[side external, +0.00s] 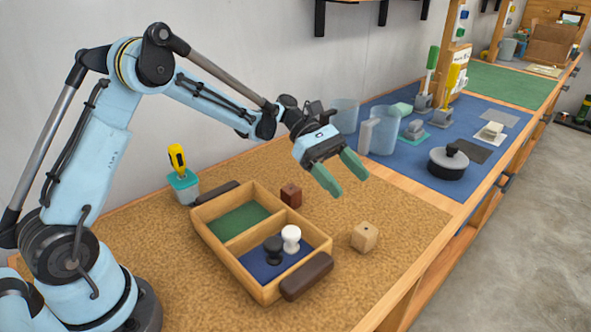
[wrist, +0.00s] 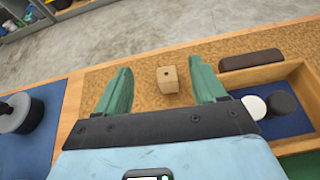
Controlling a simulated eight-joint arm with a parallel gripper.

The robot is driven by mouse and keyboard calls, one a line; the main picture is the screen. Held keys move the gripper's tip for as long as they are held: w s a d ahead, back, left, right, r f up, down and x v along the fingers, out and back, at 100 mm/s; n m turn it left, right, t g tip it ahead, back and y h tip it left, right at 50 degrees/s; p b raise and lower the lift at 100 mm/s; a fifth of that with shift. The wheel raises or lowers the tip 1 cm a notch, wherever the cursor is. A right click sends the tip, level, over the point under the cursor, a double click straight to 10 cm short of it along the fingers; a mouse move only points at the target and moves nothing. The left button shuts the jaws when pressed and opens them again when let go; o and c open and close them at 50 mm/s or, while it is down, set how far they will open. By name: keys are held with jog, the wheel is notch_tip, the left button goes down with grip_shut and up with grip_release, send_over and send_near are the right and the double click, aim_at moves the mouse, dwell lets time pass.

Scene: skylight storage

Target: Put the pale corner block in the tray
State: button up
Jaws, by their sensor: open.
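The pale corner block (side external: 364,237) is a small light-wood cube with a dark hole on top. It stands on the cork mat to the right of the tray. In the wrist view the pale block (wrist: 168,78) shows beyond and between my fingers. My gripper (side external: 341,177) is open, with two green fingers and nothing between them, raised above and behind the block. It also shows in the wrist view (wrist: 160,84). The wooden tray (side external: 231,265) has a green-lined and a blue-lined compartment. A white knob (side external: 291,237) and a black knob (side external: 273,249) stand in the blue one.
A dark red-brown block (side external: 291,195) stands behind the tray. A dark tray handle (side external: 306,276) projects towards the pale block. A yellow-handled tool in a teal holder (side external: 183,185) stands at the back left. A lidded pot (side external: 448,162) is on the blue mat (side external: 405,169).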

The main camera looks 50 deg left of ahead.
jog(key=s+a+r+m+t+y, duration=0.1)
jog(key=s+a+m+t+y, duration=0.2)
jog(key=s+m+y, duration=0.3)
jog(key=s+a+r+m+t+y, duration=0.1)
jog(key=s+a+m+t+y, duration=0.3)
jog(key=s+m, duration=0.5)
jog(key=shift+s+a+r+m+y, duration=0.2)
jog(key=shift+a+r+m+y, duration=0.3)
jog(key=shift+y, duration=0.7)
jog(key=shift+o, duration=0.2)
jog(key=shift+s+a+f+m+t+y, duration=0.2)
jog(key=shift+s+a+m+t+y, duration=0.1)
jog(key=shift+s+a+m+y, duration=0.25)
jog(key=shift+w, duration=0.15)
